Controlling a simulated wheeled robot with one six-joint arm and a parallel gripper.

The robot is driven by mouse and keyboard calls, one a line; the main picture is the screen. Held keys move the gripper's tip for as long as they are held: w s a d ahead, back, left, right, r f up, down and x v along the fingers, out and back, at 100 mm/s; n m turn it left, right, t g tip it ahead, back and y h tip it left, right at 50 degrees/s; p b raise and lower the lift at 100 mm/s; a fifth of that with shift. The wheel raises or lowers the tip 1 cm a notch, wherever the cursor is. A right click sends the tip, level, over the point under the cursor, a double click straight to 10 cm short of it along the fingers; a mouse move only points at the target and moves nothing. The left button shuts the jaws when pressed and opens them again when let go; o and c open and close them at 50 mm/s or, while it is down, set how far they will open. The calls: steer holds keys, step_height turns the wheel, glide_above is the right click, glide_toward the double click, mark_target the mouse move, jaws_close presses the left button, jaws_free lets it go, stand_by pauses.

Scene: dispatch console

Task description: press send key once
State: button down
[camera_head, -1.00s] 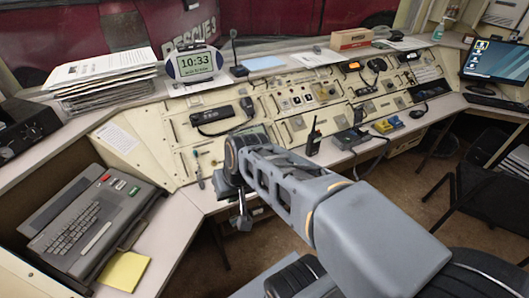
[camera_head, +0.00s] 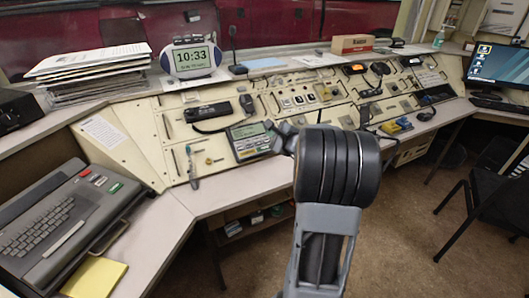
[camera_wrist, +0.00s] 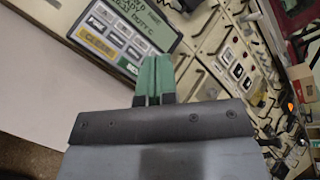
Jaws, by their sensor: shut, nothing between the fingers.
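A grey message unit with a greenish lit screen (camera_head: 254,131) sits on the sloped cream console in the head view. It also shows in the wrist view, its screen (camera_wrist: 150,18) at the top and pale keys (camera_wrist: 115,39) and a yellow key (camera_wrist: 96,44) below. The lettering is too small to tell which key is send. My gripper (camera_wrist: 154,62) is shut and empty, its green fingertips together by the lower right edge of the unit. I cannot tell whether they touch anything. In the head view my wrist hides most of the gripper.
A grey keyboard terminal (camera_head: 66,222) with red and green keys stands at the left, beside a yellow pad (camera_head: 95,278). A handset (camera_head: 208,112) lies on the console. A desk clock (camera_head: 191,60) stands behind. The white front ledge (camera_head: 235,186) is bare.

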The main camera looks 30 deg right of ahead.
mark_target(265, 148)
steer(key=shift+d, duration=0.15)
steer(key=shift+f, duration=0.1)
steer(key=shift+w+d+f+b, duration=0.1)
steer(key=shift+w+f+b, duration=0.75)
steer(key=shift+f, duration=0.35)
steer(key=shift+w+d+f+b, duration=0.1)
steer(key=shift+w+f+b, duration=0.75)
steer(key=shift+f, duration=0.4)
steer(key=shift+w+d+f+b, duration=0.1)
steer(key=shift+w+f+b, duration=0.6)
steer(key=shift+f+b, duration=0.4)
steer(key=shift+f, duration=0.25)
steer(key=shift+w+f+b, duration=0.2)
steer(key=shift+b, duration=0.3)
